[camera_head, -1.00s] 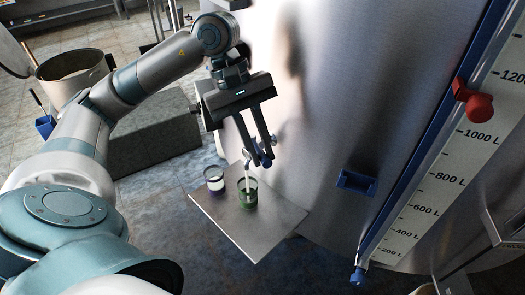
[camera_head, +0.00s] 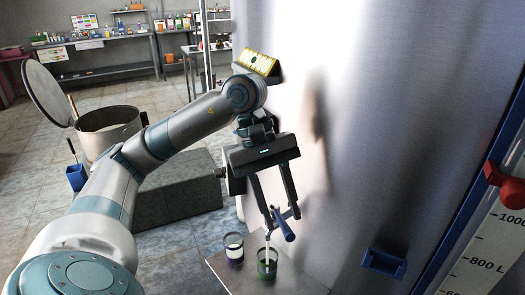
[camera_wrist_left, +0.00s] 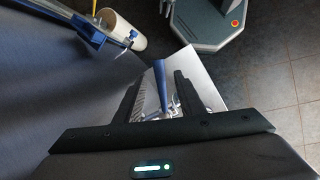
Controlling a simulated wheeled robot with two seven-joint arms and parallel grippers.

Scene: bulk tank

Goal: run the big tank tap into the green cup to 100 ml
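The big tank tap (camera_head: 284,228) has a blue handle and sits low on the steel tank (camera_head: 360,130). A thin white stream runs down from it into the green cup (camera_head: 267,264), whose fill level I cannot read. My left gripper (camera_head: 284,218) is at the tap, its fingers pointing down. In the left wrist view the blue handle (camera_wrist_left: 160,85) stands between the spread fingers, with gaps showing beside it. My right gripper is in no view.
A second cup (camera_head: 233,248) with a dark base and white contents stands left of the green cup on a metal plate (camera_head: 222,268). A blue bracket (camera_head: 384,263) and a litre scale (camera_head: 485,258) are on the right. An open-lidded vat (camera_head: 108,125) stands left.

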